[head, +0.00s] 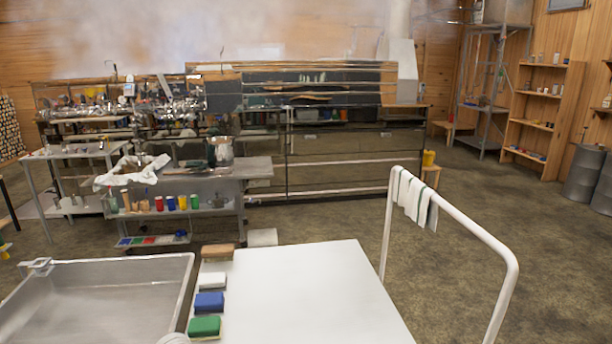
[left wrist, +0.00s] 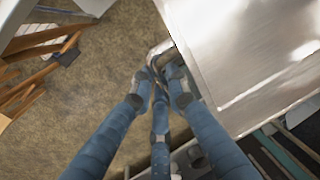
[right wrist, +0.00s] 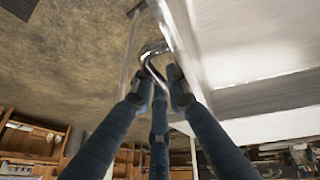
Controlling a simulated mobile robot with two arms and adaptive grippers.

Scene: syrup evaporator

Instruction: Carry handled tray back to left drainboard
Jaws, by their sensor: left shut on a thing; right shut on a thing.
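In the left wrist view my left gripper (left wrist: 163,78) is shut on a bent metal handle (left wrist: 156,52) at the edge of a shiny metal tray (left wrist: 238,55). In the right wrist view my right gripper (right wrist: 158,78) is shut on a similar curved handle (right wrist: 150,50), beside a pale metal surface (right wrist: 265,60) that looks like the same tray. Neither gripper shows in the head view. There a grey metal basin (head: 95,290) with a raised rim fills the lower left; I cannot tell whether it is the tray or a sink. The left drainboard cannot be made out for certain.
A white top (head: 300,295) lies right of the basin, with a green sponge (head: 205,327), a blue sponge (head: 209,302) and a white block (head: 212,280) along its left edge. A white rail (head: 470,225) rises at right.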

